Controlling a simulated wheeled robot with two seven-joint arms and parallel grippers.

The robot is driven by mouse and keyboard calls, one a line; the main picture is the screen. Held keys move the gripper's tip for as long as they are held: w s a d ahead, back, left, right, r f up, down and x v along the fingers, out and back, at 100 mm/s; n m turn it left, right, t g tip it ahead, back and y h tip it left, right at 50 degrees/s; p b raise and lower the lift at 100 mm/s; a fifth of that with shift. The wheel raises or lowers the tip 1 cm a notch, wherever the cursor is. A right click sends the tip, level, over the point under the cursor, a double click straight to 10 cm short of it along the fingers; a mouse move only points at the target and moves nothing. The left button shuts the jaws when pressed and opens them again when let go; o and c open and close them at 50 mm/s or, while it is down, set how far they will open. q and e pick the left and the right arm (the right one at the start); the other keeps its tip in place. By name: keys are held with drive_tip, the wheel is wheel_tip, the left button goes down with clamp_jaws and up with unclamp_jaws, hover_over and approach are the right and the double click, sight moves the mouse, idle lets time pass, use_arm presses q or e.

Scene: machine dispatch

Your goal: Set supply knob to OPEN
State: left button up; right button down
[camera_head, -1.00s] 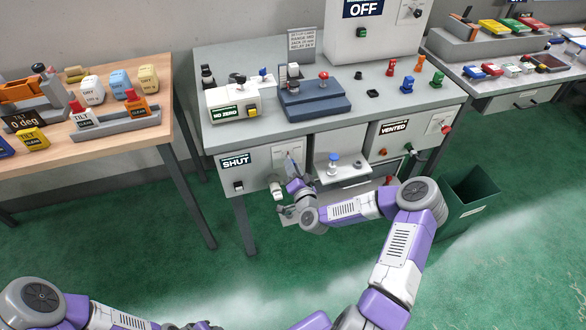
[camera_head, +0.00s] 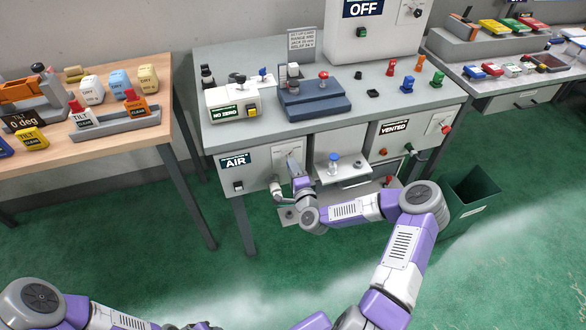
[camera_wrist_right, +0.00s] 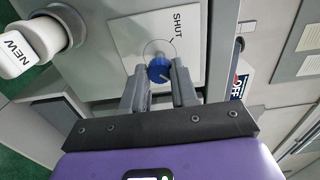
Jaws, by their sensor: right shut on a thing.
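The supply knob is a small blue knob (camera_wrist_right: 160,70) on a white plate in the right wrist view. The word SHUT is printed on the plate beyond it, to its upper right; an OPEN mark is not visible. My right gripper (camera_wrist_right: 158,84) has one finger on each side of the knob and is shut on it. In the head view the right gripper (camera_head: 296,172) is at the front of the grey supply box (camera_head: 262,168), and hides the knob. The box's display (camera_head: 235,161) reads AIR. My left gripper is out of view; only its arm shows at the bottom left.
A white fitting marked NEW (camera_wrist_right: 28,45) sticks out beside the plate. A small shelf with a blue-topped part (camera_head: 333,158) is just right of my right gripper. A box reading VENTED (camera_head: 395,127) and a green bin (camera_head: 470,196) stand farther right.

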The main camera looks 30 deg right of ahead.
idle(0.5)
drive_tip(key=c, duration=0.9)
unclamp_jaws()
drive_tip(key=shift+o, duration=0.2)
drive_tip(key=p+v, duration=0.1)
drive_tip(key=v, duration=0.6)
drive_tip(key=shift+s, duration=0.3)
drive_tip(key=shift+a, duration=0.15)
drive_tip(key=s+a+f+n+g+y+p, duration=0.1)
drive_tip(key=s+a+f+n+g+y, duration=0.25)
drive_tip(key=a, duration=0.55)
drive_tip(key=s+a+f+n+g+y+p, duration=0.1)
drive_tip(key=a+f+n+g+y, duration=0.2)
drive_tip(key=a+f+n+y, duration=0.45)
drive_tip(key=s+a+f+n+g+h, duration=0.1)
drive_tip(key=s+a+f+n+g, duration=0.1)
drive_tip(key=s+g, duration=0.3)
drive_tip(key=s+a+f+n+g+h+p, duration=0.1)
drive_tip(key=s+a+n+g, duration=0.3)
drive_tip(key=s, duration=0.8)
drive_tip(key=shift+f+n+g, duration=0.5)
drive_tip(key=shift+f+g, duration=0.25)
drive_tip(key=shift+f, duration=0.05)
